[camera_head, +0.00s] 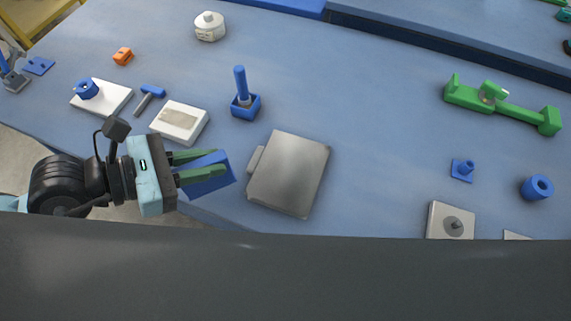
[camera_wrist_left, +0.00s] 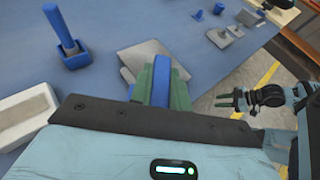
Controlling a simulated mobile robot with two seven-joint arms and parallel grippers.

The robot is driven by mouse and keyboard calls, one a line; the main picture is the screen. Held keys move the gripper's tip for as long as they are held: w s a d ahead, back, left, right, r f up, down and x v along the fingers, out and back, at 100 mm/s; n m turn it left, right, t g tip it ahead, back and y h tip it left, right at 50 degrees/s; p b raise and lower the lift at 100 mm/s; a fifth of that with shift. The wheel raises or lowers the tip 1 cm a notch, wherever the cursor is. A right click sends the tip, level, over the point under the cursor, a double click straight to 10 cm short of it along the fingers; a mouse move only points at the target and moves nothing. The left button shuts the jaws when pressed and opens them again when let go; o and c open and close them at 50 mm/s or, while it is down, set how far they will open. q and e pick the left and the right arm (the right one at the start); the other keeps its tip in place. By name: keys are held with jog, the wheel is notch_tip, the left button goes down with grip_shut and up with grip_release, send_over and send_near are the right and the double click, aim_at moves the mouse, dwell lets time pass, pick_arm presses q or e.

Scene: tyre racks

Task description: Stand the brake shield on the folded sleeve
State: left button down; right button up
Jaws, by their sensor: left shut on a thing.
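My left gripper (camera_head: 205,168) is shut on a flat blue piece, which I take to be the brake shield (camera_head: 218,164). The blue piece also shows between the green fingers in the left wrist view (camera_wrist_left: 160,82). A grey flat slab with a small tab on its left side, seemingly the folded sleeve (camera_head: 290,172), lies near the table's front edge. The held piece is just left of the slab; whether it is clear above the table is hard to tell. The slab shows behind the fingers in the left wrist view (camera_wrist_left: 150,58). My right gripper (camera_wrist_left: 228,98) appears open and empty, off the table.
A blue box with an upright post (camera_head: 245,105) stands behind the slab. A white tray (camera_head: 180,122) and a white block with a blue ring (camera_head: 103,97) lie left. A green fixture (camera_head: 500,103) and small blue parts are right. Open tabletop lies right of the slab.

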pick_arm(q)
jog(key=shift+s+d+f, duration=0.1)
jog(key=shift+s+f, duration=0.1)
jog(key=shift+s, duration=0.25)
pick_arm(e)
jog(key=shift+s+f, duration=0.2)
jog(key=shift+f, duration=0.1)
